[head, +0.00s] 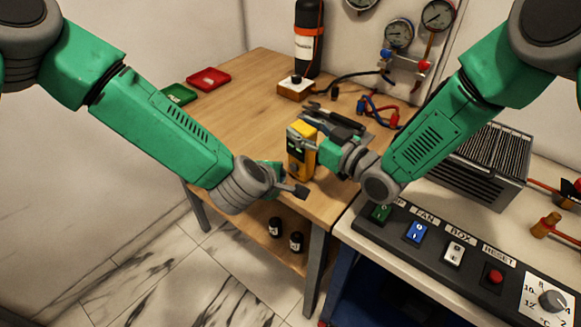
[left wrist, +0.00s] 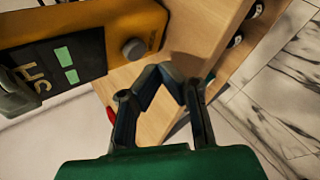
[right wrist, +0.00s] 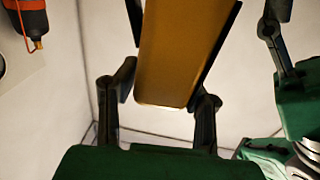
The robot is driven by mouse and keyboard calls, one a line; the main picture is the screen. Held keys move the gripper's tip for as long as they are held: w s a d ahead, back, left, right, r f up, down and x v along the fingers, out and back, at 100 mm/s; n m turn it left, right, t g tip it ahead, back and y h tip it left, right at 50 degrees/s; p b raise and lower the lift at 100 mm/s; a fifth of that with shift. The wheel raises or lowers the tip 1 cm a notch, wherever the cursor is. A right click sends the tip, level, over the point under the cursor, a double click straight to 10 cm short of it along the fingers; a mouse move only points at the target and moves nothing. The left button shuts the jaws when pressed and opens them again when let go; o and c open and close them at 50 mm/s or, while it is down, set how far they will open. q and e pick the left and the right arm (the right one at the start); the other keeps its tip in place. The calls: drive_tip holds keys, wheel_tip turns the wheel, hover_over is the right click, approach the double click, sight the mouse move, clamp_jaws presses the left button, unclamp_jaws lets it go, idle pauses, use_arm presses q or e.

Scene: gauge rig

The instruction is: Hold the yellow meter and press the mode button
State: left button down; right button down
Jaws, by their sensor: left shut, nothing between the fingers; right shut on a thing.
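The yellow meter (head: 303,163) is held upright over the wooden table, near its front right corner. My right gripper (head: 318,146) is shut on it from the right. In the right wrist view the meter's yellow back (right wrist: 180,60) sits between the two fingers. In the left wrist view the meter (left wrist: 130,22) shows a dark face with green rectangles and a round grey button (left wrist: 135,49). I cannot read a mode label. My left gripper (head: 299,191) is shut and empty, just below and in front of the meter. Its fingertips (left wrist: 172,76) are close to the button but apart from it.
A red tray (head: 209,78) and a green tray (head: 179,94) lie at the table's back left. A switch panel (head: 460,254) is at the right. Tools and cables lie behind the meter.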

use_arm(q)
drive_tip(key=shift+d, duration=0.1)
idle(0.7)
drive_tip(key=shift+w+d, duration=0.25)
drive_tip(key=shift+w+d, duration=0.35)
drive_tip(key=shift+w, duration=0.15)
idle(0.9)
idle(0.3)
drive_tip(key=shift+s+a, duration=0.65)
drive_tip(key=shift+s, duration=0.15)
drive_tip(key=s+a, duration=0.1)
drive_tip(key=s, duration=0.1)
drive_tip(key=s+a, duration=0.1)
drive_tip(key=a, duration=0.1)
drive_tip(key=shift+s+a, duration=0.2)
drive_tip(key=shift+s, duration=0.2)
drive_tip(key=shift+r, duration=0.1)
